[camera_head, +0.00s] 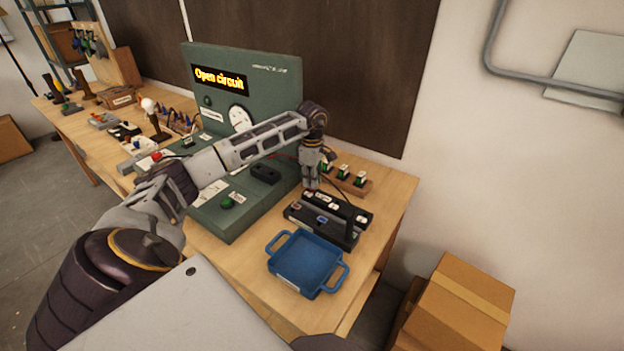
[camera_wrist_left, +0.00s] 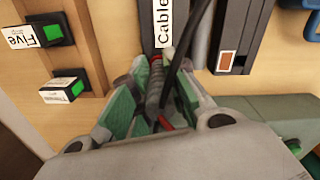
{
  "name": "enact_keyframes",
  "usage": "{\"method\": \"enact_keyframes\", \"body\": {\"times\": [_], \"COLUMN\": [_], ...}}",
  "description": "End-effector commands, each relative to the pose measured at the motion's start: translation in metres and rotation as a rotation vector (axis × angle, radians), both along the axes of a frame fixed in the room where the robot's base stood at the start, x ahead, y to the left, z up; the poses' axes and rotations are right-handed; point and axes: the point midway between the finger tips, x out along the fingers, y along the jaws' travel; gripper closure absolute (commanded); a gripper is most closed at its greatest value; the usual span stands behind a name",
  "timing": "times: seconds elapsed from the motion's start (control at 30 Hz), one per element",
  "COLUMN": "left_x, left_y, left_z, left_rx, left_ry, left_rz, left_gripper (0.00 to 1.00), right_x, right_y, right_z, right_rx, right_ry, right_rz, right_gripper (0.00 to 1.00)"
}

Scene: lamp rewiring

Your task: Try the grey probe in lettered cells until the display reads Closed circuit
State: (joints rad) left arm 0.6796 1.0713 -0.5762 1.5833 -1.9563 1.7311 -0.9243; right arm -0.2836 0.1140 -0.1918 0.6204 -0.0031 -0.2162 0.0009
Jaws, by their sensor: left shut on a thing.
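The display (camera_head: 220,79) on the green tester panel (camera_head: 285,72) reads "Open circuit" in yellow. My left gripper (camera_head: 311,187) is over the back left part of a black, divided box (camera_head: 352,237) on the bench. In the left wrist view its fingers (camera_wrist_left: 155,112) are closed around a slim grey, ribbed piece (camera_wrist_left: 155,80), which looks like the grey probe. A black cable and a bit of red show beside it. The piece's far end is near a dark block labelled "Cable" (camera_wrist_left: 163,22); I cannot tell whether it touches. Cell letters are not readable. My right gripper is not in view.
A blue tray (camera_head: 275,240) stands in front of the black box. A cardboard box (camera_head: 458,305) is beyond the bench's right edge. Small parts crowd the bench's far left.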

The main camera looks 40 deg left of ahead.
Motion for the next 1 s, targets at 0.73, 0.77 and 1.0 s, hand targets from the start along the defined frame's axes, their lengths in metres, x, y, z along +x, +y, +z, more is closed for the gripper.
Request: {"method": "enact_keyframes", "body": {"times": [0.73,0.77,1.0], "left_x": [0.0,0.0,0.0], "left_y": [0.0,0.0,0.0], "left_z": [-0.005,-0.006,-0.007], "left_rx": [0.0,0.0,0.0], "left_ry": [0.0,0.0,0.0], "left_rz": [0.0,0.0,0.0], "left_gripper": [1.0,1.0,0.8], "right_x": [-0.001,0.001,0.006], "right_y": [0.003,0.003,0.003], "right_z": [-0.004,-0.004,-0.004], "right_rx": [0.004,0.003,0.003], "right_ry": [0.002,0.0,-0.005], "right_rz": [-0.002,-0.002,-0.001], "right_gripper": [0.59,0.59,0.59]}}
